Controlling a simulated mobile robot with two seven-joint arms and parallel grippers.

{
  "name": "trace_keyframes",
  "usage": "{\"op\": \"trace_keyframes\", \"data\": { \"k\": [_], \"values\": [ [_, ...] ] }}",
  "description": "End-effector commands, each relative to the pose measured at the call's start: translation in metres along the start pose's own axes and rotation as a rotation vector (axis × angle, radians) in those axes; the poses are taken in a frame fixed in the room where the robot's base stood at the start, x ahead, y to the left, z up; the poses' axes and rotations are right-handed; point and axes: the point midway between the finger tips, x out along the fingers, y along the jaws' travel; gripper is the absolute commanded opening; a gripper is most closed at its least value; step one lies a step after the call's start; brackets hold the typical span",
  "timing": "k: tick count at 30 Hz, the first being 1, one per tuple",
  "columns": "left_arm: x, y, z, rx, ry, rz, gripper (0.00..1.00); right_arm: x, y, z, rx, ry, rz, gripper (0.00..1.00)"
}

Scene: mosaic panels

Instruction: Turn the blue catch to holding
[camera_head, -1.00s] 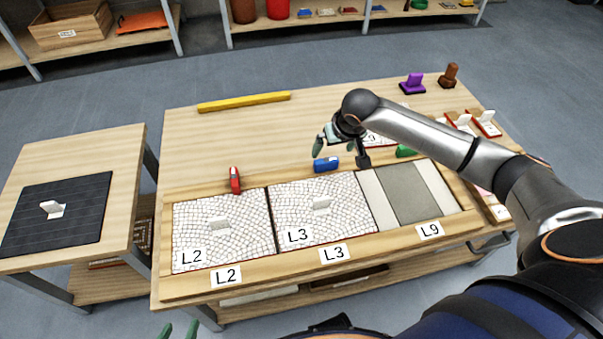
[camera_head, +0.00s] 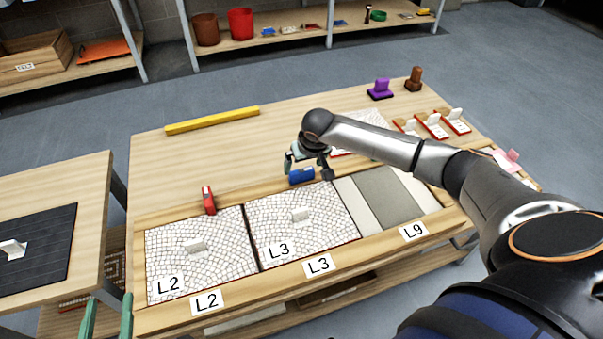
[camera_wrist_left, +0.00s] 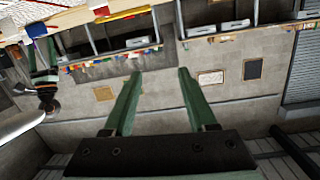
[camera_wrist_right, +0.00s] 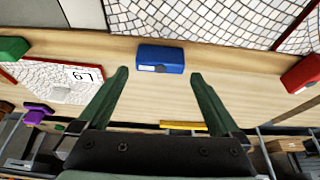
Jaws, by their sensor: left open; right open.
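The blue catch (camera_head: 301,176) sits on the wooden rail behind panel L3 (camera_head: 330,215), its long side lying along the rail. My right gripper (camera_head: 307,168) is open right at the catch and partly covers it in the head view. In the right wrist view the blue catch (camera_wrist_right: 160,58) shows just beyond and between the open fingertips (camera_wrist_right: 159,75); I cannot tell whether they touch it. My left gripper (camera_head: 105,318) is open and empty at the lower left of the head view; its open fingers (camera_wrist_left: 160,74) also show in the left wrist view.
A red catch (camera_head: 209,201) stands crosswise on the rail behind panel L2 (camera_head: 170,260). A green catch (camera_wrist_right: 12,48) is on the other side of the blue one. A yellow bar (camera_head: 212,120) lies at the back of the table. The wood around it is clear.

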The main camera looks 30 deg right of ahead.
Motion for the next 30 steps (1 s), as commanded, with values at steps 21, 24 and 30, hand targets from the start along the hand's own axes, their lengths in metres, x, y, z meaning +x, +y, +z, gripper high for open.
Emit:
{"op": "trace_keyframes", "data": {
  "k": [21,24,30],
  "values": [
    [-0.019,-0.004,-0.116,0.139,0.474,-0.005,0.57,0.049,0.000,0.001,-0.001,0.000,-0.001,1.00],
    [-0.019,-0.004,-0.118,0.141,0.483,-0.005,0.57,0.050,0.000,0.000,-0.001,0.000,-0.001,1.00],
    [-0.020,-0.004,-0.119,0.141,0.483,-0.005,0.57,0.050,0.000,0.000,-0.001,0.000,0.000,1.00]
  ]
}}
